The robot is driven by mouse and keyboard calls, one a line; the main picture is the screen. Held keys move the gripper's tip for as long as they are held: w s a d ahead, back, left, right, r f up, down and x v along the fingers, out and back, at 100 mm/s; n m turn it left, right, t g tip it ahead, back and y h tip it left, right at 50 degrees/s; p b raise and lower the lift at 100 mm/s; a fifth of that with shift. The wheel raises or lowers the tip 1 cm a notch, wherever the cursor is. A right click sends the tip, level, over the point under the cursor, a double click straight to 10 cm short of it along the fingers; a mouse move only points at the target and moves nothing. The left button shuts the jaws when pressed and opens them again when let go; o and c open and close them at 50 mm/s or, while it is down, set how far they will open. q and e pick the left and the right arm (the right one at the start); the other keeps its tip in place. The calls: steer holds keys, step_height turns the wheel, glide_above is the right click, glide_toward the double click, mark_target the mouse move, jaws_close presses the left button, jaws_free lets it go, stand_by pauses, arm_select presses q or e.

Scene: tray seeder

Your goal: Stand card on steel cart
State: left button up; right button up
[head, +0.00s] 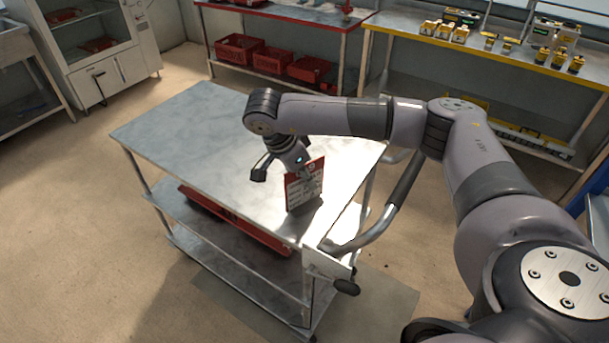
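The card (304,185) is red along the top and white below, with print too small to read. It stands upright in a dark grey base on the top of the steel cart (185,120), near its front right corner. My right gripper (279,172) is just above and to the left of the card. One dark finger is spread out to the left, clear of the card. The other finger is mostly hidden near the card's upper edge, so I cannot tell whether it touches. My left gripper is not in view.
The rest of the cart top is bare. A red tray (235,220) lies on the cart's middle shelf. The cart's handle (385,215) is at the right. Red bins (272,60) and a yellow-edged bench (480,60) with small items stand behind.

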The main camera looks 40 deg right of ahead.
steer(key=shift+r, duration=0.2)
steer(key=b+v, duration=0.1)
steer(key=v, duration=0.5)
steer(key=shift+a+r, duration=0.15)
steer(key=v, duration=0.5)
steer(key=shift+r, duration=0.25)
